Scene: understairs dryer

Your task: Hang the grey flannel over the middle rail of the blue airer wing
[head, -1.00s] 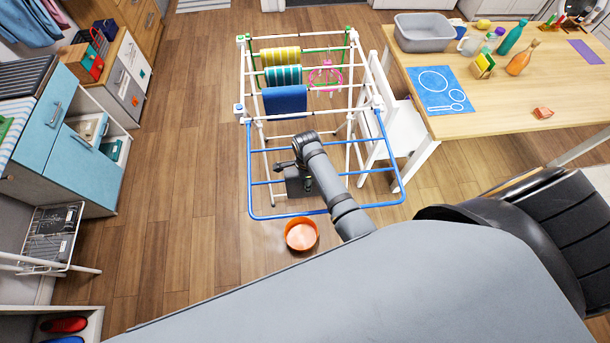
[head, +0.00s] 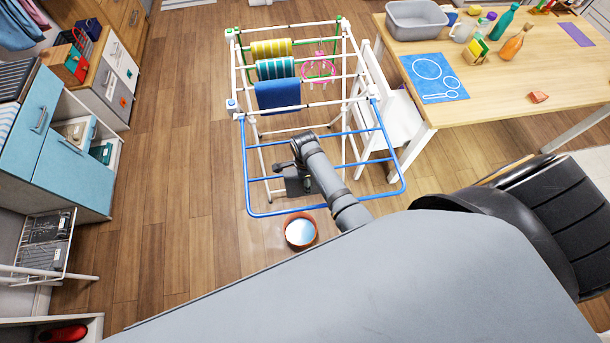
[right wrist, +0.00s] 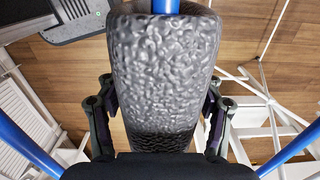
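The blue airer wing (head: 247,170) extends out from the white airer toward me, with blue rails across it. My right gripper (head: 300,165) is over the wing, at its middle part. The dark grey flannel (head: 297,184) hangs at the gripper, close to a blue cross rail. In the right wrist view the textured grey flannel (right wrist: 163,75) fills the space between the fingers and hides their tips. The gripper looks shut on it. A blue rail shows beyond its top edge. I cannot tell whether the flannel touches or lies over the rail. My left gripper is not in view.
A blue cloth (head: 278,95), striped cloths (head: 275,68) and a pink hanger (head: 319,68) hang on the white airer. An orange-rimmed bowl (head: 300,230) stands on the floor before the wing. A white chair (head: 398,122) and wooden table (head: 500,80) stand right. Floor at left is clear.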

